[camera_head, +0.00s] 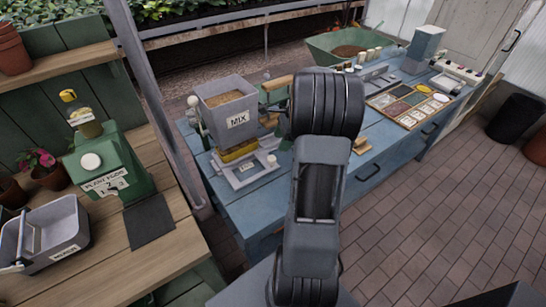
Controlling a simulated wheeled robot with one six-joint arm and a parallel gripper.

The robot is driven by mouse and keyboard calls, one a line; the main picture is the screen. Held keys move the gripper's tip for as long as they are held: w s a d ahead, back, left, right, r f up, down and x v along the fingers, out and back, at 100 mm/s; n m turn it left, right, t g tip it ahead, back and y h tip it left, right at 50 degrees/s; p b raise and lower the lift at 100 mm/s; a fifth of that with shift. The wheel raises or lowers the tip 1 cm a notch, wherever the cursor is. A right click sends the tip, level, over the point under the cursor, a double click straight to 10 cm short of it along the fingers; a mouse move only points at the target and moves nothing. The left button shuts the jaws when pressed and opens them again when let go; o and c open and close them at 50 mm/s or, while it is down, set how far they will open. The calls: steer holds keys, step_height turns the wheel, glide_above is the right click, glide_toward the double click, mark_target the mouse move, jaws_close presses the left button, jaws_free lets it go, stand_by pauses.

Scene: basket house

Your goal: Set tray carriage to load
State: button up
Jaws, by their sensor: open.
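A machine with a grey hopper labelled MIX (228,106) stands on the blue bench. Brown mix fills the hopper. Below it is a yellow part (238,151) above a low grey base (244,173), which has a small white label and a pale knob (271,160) at its right. I cannot tell which part is the tray carriage, nor read its label. A wooden handle (276,83) with green parts sits right of the hopper, partly behind my arm. My arm rises through the middle of the view and hides part of the bench. My gripper does not show.
The blue bench (232,206) runs to the back right, with a sectioned wooden tray (410,105) and a green tub (348,46). At left, a wooden bench holds a green plant food dispenser (108,165) and a grey caddy (45,235). Brick floor at right is open.

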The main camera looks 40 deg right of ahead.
mark_target(272, 158)
steer(key=x, duration=0.8)
steer(key=shift+f, duration=0.4)
jaws_close()
